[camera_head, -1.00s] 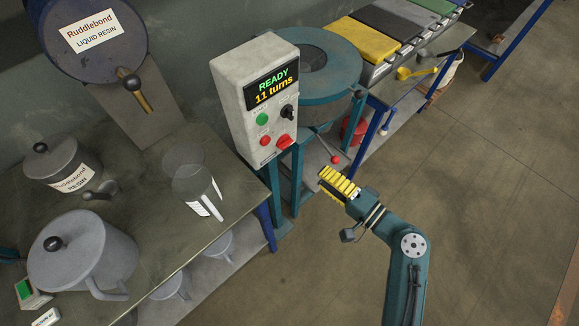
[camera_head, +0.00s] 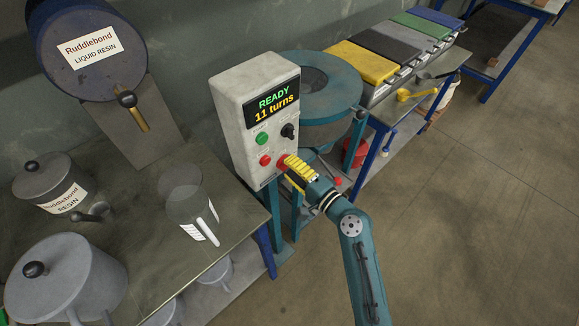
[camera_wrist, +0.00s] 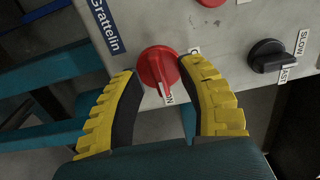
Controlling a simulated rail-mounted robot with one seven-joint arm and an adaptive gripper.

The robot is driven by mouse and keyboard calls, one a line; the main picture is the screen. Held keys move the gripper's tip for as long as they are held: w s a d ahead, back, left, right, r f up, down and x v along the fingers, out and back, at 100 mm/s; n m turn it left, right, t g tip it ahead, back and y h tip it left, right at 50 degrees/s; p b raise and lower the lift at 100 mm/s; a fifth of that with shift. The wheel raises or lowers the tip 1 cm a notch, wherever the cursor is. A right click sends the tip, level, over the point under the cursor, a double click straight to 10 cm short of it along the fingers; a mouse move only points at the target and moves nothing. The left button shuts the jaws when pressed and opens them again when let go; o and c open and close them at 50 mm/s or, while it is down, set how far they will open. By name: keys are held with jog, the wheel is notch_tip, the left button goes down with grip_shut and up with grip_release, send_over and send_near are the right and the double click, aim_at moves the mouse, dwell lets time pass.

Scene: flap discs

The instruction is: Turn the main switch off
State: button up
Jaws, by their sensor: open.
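The control box (camera_head: 232,105) is a white cabinet with a display reading "READY 11 turns". The main switch (camera_wrist: 158,64) is a red rotary knob low on its panel. In the wrist view its grip points at the label "ON" (camera_wrist: 168,98); another label by the right finger is partly hidden. In the head view the switch (camera_head: 281,161) is partly covered by my yellow fingertips. My gripper (camera_wrist: 158,74) is open, with one finger on each side of the knob; whether they touch it I cannot tell. It also shows in the head view (camera_head: 289,160).
A black SLOW/FAST knob (camera_wrist: 268,56) sits beside the switch. A green button (camera_head: 261,138) and a red button (camera_head: 265,160) are also on the panel. A bench with a clear jug (camera_head: 188,205) stands left; a round teal machine (camera_head: 338,100) stands behind.

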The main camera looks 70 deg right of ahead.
jog(key=shift+w, duration=0.2)
jog(key=shift+c, duration=0.2)
grip_shut()
